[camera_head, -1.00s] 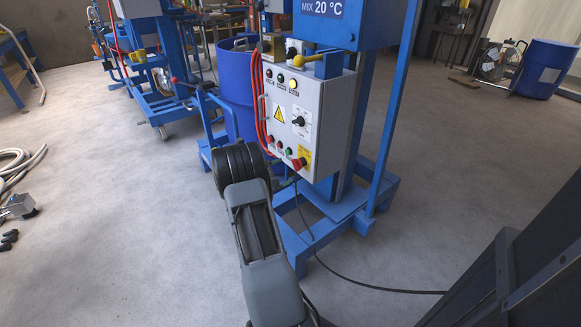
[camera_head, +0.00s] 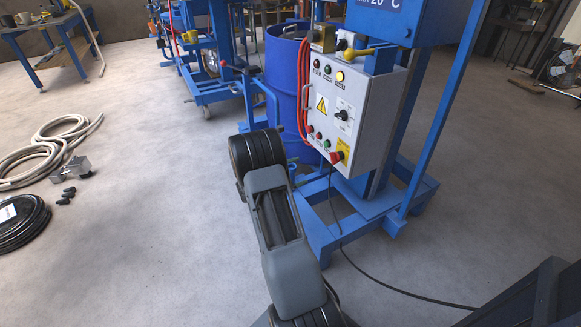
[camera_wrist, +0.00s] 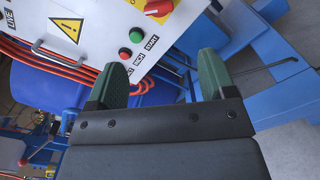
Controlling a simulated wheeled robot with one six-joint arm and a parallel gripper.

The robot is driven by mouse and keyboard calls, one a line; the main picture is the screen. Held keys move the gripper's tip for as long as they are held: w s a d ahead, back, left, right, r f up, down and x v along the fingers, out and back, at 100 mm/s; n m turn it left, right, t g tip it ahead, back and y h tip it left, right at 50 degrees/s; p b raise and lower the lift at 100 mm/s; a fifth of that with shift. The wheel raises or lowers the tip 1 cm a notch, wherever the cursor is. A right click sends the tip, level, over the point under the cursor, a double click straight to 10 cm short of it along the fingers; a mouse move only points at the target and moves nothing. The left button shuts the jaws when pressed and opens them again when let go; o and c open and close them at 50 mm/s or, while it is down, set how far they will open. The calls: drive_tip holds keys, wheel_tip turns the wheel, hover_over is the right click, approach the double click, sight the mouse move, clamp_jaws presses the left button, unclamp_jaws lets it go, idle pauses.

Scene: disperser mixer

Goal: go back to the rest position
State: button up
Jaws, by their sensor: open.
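My gripper (camera_wrist: 162,82) shows in the wrist view with its two green-padded fingers apart and nothing between them. In that view the grey control box (camera_wrist: 130,25) of the mixer lies just beyond the fingertips, with a gap I cannot measure. The control box (camera_head: 355,105) stands to the right of my arm, on the blue mixer frame (camera_head: 385,200).
A blue drum (camera_head: 283,75) stands behind my arm, left of the box. Red cables (camera_head: 303,85) hang at the box's side. A black cable (camera_head: 385,288) crosses the floor. Hoses (camera_head: 50,150) and a black coil (camera_head: 22,222) lie left.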

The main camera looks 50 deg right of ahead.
drive_tip(key=s+a+r+m+y+p, duration=0.25)
drive_tip(key=a+r+p, duration=0.3)
drive_tip(key=r, duration=0.35)
drive_tip(key=s+a+r+m+y+p, duration=0.1)
drive_tip(key=a+r+y+p, duration=0.25)
drive_tip(key=r+p, duration=0.35)
drive_tip(key=s+a+r+t+y+p, duration=0.2)
drive_tip(key=a+r+p, duration=0.3)
drive_tip(key=a+r, duration=0.3)
drive_tip(key=s+a+r+m+t+y+p, duration=0.1)
drive_tip(key=a+r+t+y+p, duration=0.3)
drive_tip(key=a+r, duration=0.4)
drive_tip(key=s+a+r+m+t+y+p, duration=0.1)
drive_tip(key=s+a+r+t+y+p, duration=0.2)
drive_tip(key=a+r+y+p, duration=0.2)
drive_tip(key=a+r+p, duration=0.3)
drive_tip(key=a+r, duration=0.1)
drive_tip(key=a, duration=0.1)
drive_tip(key=shift+s+a, duration=0.25)
drive_tip(key=shift+s, duration=0.05)
drive_tip(key=shift+s+a+r, duration=0.1)
drive_tip(key=shift+a+r, duration=0.1)
drive_tip(key=shift+a, duration=0.1)
drive_tip(key=shift+c, duration=0.2)
